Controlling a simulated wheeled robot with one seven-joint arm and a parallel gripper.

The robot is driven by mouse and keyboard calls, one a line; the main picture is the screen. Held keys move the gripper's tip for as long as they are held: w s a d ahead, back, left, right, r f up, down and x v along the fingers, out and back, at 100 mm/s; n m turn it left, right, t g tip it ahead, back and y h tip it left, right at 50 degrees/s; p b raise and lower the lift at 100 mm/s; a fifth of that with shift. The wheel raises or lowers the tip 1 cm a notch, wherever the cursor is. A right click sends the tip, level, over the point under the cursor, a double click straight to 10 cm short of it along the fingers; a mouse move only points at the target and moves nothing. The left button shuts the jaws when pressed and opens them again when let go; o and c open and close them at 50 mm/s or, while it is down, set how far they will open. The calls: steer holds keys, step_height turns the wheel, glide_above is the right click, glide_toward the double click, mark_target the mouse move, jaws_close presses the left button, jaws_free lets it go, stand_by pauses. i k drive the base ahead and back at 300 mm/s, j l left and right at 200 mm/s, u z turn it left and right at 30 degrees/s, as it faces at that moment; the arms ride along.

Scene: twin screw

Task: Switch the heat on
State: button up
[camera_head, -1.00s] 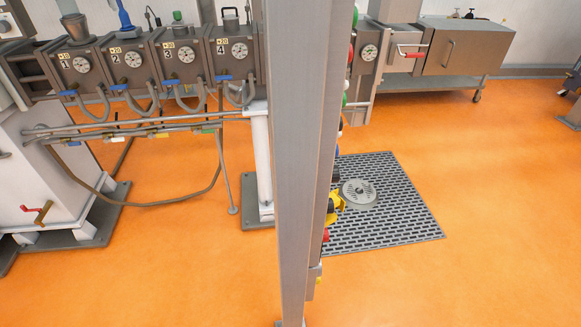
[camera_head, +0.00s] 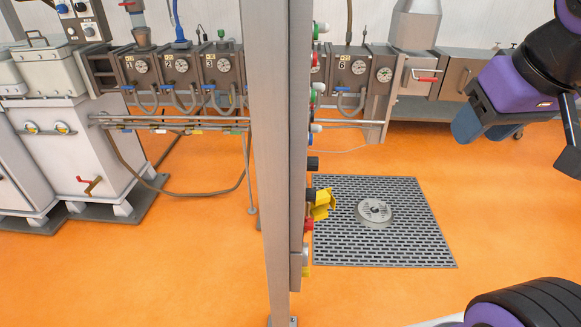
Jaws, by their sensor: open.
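A grey post (camera_head: 268,160) carries a control panel that I see nearly edge-on. Several knobs and buttons stick out from its right side: green and white ones higher up, a black one (camera_head: 312,164), a yellow handle (camera_head: 322,204) and a red knob (camera_head: 309,224) lower down. The panel's face and labels are hidden, so I cannot tell which control is for heat. Another box (camera_head: 82,18) with round switches shows at the top left, its labels too small to read. My gripper (camera_head: 518,140) is open at the upper right, empty, well right of the panel and touching nothing.
Numbered grey barrel units with gauges (camera_head: 181,67) line the back. White machines (camera_head: 75,150) stand at the left. A drain grate (camera_head: 420,240) lies in the floor right of the post. Orange floor around it is clear. Part of my own body shows at the lower right.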

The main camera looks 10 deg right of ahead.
mark_target(312, 162)
steer(key=i+l+u, duration=0.1)
steer(key=l+u, duration=0.25)
steer(key=l, duration=0.2)
steer(key=l+u, duration=0.35)
steer(key=l, duration=0.15)
steer(key=i+l+u, duration=0.4)
steer(key=i+l, duration=0.35)
